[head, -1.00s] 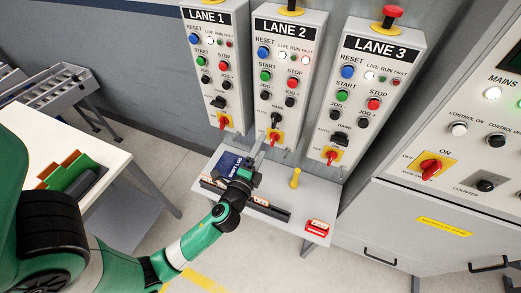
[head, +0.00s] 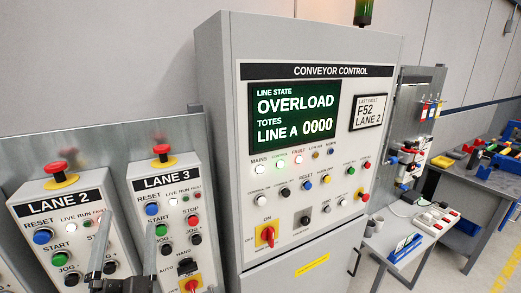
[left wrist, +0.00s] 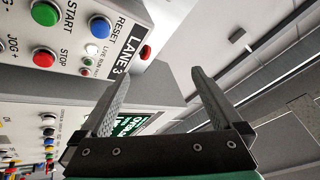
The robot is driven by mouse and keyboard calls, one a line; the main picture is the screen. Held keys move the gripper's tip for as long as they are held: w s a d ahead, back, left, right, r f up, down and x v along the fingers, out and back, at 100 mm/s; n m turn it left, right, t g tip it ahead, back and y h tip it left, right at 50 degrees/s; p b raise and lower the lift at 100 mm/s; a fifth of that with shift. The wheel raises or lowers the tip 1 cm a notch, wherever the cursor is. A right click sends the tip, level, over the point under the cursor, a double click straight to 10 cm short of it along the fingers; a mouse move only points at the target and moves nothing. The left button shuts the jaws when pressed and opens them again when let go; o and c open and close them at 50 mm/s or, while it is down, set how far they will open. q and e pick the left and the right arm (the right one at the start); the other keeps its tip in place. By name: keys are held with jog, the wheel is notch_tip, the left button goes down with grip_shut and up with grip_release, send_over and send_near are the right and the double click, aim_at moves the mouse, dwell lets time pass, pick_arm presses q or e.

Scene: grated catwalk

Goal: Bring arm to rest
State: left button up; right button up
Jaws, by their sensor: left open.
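My left gripper (head: 127,228) is open and empty, its two grey fingers pointing up at the lower left of the head view. It stands in front of the LANE 2 panel (head: 66,203) and the LANE 3 panel (head: 158,185), overlapping both from this angle. In the left wrist view the open jaws (left wrist: 158,80) hold nothing, with the LANE 3 panel (left wrist: 108,18) beyond them at the upper left. I cannot tell the exact distance to the panels. My right gripper is not in view.
The tall CONVEYOR CONTROL cabinet (head: 228,95) reads OVERLOAD, right of the lane panels. Further right are a small side table (head: 378,248) with a blue item and a workbench (head: 478,180) with coloured parts. The floor (head: 438,268) between them looks clear.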

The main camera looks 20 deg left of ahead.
pick_arm(q)
jog(key=s+d+r+n+t+h+p, duration=0.1)
jog(key=s+d+r+t+h, duration=0.3)
jog(key=r, duration=0.5)
jog(key=s+d+r+n+t+h+p, duration=0.1)
jog(key=d+r+h, duration=0.5)
jog(key=r, duration=0.2)
jog(key=s+d+r+n+t+h+p, duration=0.1)
jog(key=s+d+r+t+h, duration=0.2)
jog(key=d+r+h, duration=0.45)
notch_tip(320, 180, up, 17)
jog(key=a+y+p, duration=0.2)
jog(key=p, duration=1.4)
jog(key=shift+w+r, duration=0.15)
jog(key=shift+w, duration=0.2)
